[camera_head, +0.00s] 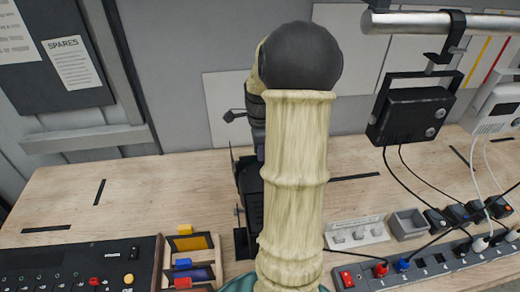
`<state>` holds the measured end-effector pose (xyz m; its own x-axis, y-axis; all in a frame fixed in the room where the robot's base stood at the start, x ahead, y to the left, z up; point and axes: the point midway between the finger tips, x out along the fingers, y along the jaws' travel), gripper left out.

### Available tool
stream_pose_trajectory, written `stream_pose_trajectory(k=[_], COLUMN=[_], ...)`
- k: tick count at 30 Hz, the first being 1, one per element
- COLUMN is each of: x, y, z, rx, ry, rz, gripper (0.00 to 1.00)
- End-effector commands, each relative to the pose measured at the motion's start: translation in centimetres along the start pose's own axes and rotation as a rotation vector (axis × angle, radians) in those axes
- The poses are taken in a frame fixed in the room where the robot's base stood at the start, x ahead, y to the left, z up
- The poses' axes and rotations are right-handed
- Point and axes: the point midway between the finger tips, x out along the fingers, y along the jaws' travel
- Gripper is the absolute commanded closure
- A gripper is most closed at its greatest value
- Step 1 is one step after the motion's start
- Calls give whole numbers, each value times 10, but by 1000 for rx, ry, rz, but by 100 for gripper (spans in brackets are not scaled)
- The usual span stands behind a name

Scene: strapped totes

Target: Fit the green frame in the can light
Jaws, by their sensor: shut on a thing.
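My own arm rises through the middle of the view and hides what is behind it. I cannot make out my gripper; it seems to be behind the arm. The green frame does not show anywhere. A black fixture (248,190) stands on the bench, mostly covered by the arm, with only its left edge and thin side parts showing. It may be the can light, but I cannot tell for sure, nor whether anything is fitted in it.
A wooden rack (213,241) at lower left holds coloured frames with yellow, blue and red tabs. A black console (65,265) is left of it. A power strip (440,262) with cables lies at right. A black lamp (408,112) hangs from a rail (440,22). The left bench is mostly clear.

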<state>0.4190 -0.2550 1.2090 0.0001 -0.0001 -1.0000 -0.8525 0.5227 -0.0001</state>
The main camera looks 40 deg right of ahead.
Motion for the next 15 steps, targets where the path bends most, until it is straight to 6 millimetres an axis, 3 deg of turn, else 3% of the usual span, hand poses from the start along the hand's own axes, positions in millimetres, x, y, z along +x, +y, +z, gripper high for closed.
stream_pose_trajectory(k=[8, 9, 12, 15], x=[6, 6, 6, 6], y=[0, 0, 0, 0], z=[0, 0, 0, 0], rx=[0, 0, 0, 0], ry=[0, 0, 0, 0], rz=[0, 0, 0, 1], gripper=[100, 80, 60, 58])
